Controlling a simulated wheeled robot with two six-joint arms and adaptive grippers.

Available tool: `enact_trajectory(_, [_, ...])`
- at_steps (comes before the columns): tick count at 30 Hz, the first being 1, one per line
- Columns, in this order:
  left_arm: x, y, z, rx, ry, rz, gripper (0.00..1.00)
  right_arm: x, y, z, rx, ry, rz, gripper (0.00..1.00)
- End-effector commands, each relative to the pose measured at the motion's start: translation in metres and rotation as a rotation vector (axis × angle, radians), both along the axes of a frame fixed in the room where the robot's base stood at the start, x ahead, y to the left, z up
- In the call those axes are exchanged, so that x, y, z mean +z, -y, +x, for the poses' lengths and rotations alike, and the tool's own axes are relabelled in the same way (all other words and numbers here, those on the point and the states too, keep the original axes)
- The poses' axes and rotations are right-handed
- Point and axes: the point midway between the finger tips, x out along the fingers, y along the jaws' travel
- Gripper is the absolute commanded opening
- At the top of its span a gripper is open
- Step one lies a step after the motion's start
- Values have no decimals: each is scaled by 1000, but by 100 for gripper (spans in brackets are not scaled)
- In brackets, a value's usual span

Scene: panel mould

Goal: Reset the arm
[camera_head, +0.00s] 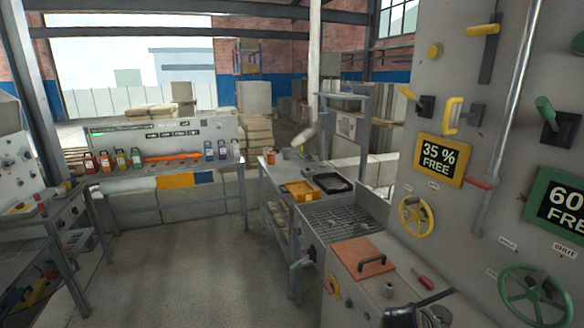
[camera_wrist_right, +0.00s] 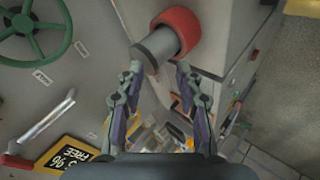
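My right gripper (camera_wrist_right: 158,80) shows in the right wrist view with its two fingers spread apart and nothing between the pads. A grey cylinder with a red collar (camera_wrist_right: 178,28) lies just beyond the fingertips; I cannot tell whether they touch it. The grey panel fills the left of that view, with the green handwheel (camera_wrist_right: 33,28) at top left. In the head view a dark shape (camera_head: 408,314) shows at the bottom edge, perhaps part of my right arm. My left gripper is in neither view.
The tall panel at right carries a yellow handwheel (camera_head: 416,216), a green handwheel (camera_head: 534,296), levers and the "35 % FREE" sign (camera_head: 439,161). The floor (camera_head: 190,270) at centre left is clear.

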Motion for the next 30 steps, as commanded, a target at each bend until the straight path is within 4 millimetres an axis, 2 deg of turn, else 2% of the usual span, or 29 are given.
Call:
enact_trajectory(1, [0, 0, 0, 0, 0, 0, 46, -22, -4, -26, 3, -9, 67, 36])
enact_trajectory(3, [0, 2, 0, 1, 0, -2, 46, -43, -14, -54, 11, -18, 161, 36])
enact_trajectory(6, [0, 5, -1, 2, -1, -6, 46, -63, -28, -89, 17, -36, 271, 36])
enact_trajectory(12, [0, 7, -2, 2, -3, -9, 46, -83, -59, -147, 28, -86, 449, 36])
enact_trajectory(18, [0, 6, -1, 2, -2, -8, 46, -88, -90, -201, 35, -152, 606, 36])
enact_trajectory(19, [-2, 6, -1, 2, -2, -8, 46, -93, -93, -206, 33, -160, 622, 36])
enact_trajectory(21, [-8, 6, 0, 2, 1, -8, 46, -121, -90, -197, 26, -163, 618, 36])
enact_trajectory(26, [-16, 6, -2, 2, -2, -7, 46, -175, -85, -190, 14, -179, 616, 36])
enact_trajectory(30, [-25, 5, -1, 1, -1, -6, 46, -232, -80, -188, 3, -194, 617, 36])
